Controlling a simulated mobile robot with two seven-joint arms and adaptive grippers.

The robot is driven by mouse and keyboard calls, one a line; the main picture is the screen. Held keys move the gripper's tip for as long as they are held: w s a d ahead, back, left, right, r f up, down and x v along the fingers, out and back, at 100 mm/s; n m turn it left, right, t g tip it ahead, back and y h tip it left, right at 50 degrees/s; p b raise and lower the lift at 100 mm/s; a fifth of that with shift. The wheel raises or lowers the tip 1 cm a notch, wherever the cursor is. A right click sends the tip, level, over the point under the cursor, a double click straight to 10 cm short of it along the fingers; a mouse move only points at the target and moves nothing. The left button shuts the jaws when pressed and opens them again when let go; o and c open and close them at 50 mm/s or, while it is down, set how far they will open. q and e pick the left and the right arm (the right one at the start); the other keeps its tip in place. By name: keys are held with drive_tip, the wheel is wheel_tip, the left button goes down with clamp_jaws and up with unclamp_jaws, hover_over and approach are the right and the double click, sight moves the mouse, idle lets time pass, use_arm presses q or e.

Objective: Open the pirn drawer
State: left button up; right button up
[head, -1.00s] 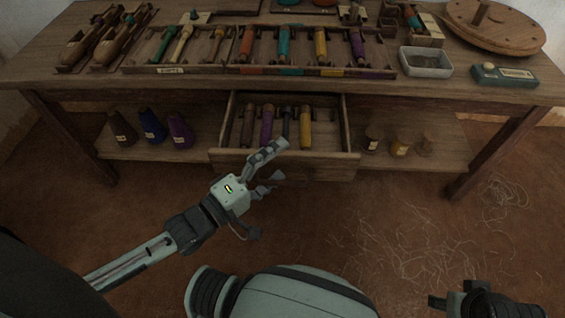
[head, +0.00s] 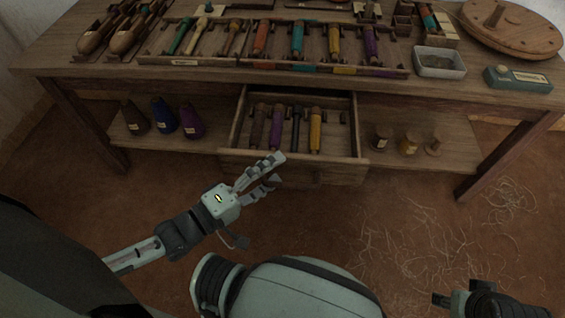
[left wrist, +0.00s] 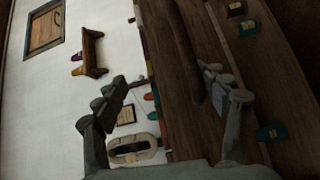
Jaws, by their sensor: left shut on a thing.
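The pirn drawer (head: 340,162) hangs under the middle of the wooden bench and stands well out, showing several pirns inside: brown, purple, dark and yellow. In the left wrist view the two fingers (left wrist: 165,95) show on either side of dark wood. My right gripper (head: 455,300) shows only partly at the lower right, away from the drawer, and its fingers are unclear.
The bench top (head: 110,72) carries a rack of coloured pirns (head: 298,40), shuttles (head: 125,38), a white tray (head: 440,62) and a round wooden wheel (head: 512,28). Cones (head: 163,117) and small spools (head: 409,143) stand on the lower shelf. Loose threads lie on the floor at right.

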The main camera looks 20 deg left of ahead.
use_arm(q)
drive_tip(key=shift+t, duration=0.3)
drive_tip(key=shift+s+a+r+p, duration=0.15)
drive_tip(key=shift+s+a+r, duration=0.2)
drive_tip(key=shift+s, duration=0.25)
drive_tip(key=shift+s+a+r+p, duration=0.1)
drive_tip(key=shift+s+a+r, duration=0.25)
drive_tip(key=shift+s, duration=0.2)
drive_tip(key=shift+s+a+r+p, duration=0.15)
drive_tip(key=shift+s+a+r, duration=0.15)
drive_tip(key=shift+s, duration=0.3)
drive_tip(key=shift+s+a, duration=0.15)
drive_tip(key=shift+s, duration=0.1)
drive_tip(key=c, duration=0.4)
drive_tip(key=shift+f, duration=0.35)
drive_tip(key=shift+s, duration=0.1)
